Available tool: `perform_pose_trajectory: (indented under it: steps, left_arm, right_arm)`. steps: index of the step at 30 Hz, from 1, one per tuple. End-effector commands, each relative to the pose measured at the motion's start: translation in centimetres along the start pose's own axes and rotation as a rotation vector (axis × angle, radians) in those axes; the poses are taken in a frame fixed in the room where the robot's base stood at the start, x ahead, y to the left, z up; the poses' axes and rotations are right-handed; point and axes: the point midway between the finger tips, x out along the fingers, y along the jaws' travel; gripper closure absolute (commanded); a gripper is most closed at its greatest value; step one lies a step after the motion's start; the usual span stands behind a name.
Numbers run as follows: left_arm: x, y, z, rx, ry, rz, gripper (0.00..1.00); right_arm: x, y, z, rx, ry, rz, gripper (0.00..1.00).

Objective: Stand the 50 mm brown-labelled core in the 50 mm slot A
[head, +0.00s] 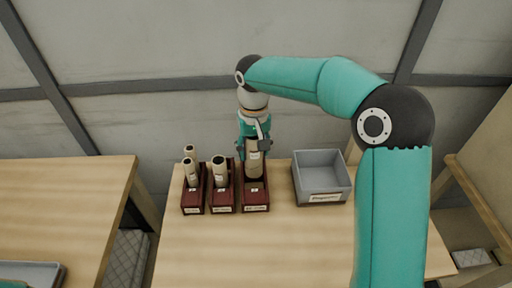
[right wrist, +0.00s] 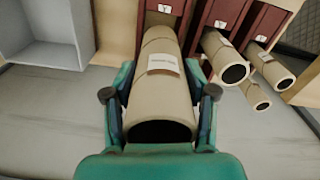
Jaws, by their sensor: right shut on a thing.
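My right gripper (head: 254,148) is shut around a tan cardboard core (head: 254,165), which is roughly upright at the rightmost dark red slot block (head: 256,196). In the right wrist view the fingers (right wrist: 160,108) flank the same core (right wrist: 160,90), which has a small pale label too small to read. A tan tube section shows beyond its far end, toward the block (right wrist: 165,14); I cannot tell whether it is a separate core. The core's lower end is hidden in the head view, so its seating is unclear. My left gripper is not in view.
The middle block (head: 222,198) holds one tan core (head: 219,168); the left block (head: 193,198) holds two thinner cores (head: 190,170). A grey labelled bin (head: 320,198) stands to the right. The wooden table (head: 250,250) is clear in front. Another table (head: 60,200) stands left, across a gap.

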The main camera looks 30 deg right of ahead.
Motion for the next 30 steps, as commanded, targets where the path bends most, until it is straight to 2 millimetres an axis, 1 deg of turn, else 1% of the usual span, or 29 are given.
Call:
perform_pose_trajectory:
  steps: [1,9,30]
  left_arm:
    - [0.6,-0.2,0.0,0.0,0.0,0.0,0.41]
    - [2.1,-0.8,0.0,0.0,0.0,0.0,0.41]
    - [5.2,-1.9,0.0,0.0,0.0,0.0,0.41]
  right_arm:
    - [0.7,0.0,0.0,0.0,0.0,0.0,0.8]
    - [2.6,0.0,0.0,-0.001,-0.001,0.0,0.8]
    - [7.4,0.0,0.0,0.0,-0.002,0.001,0.8]
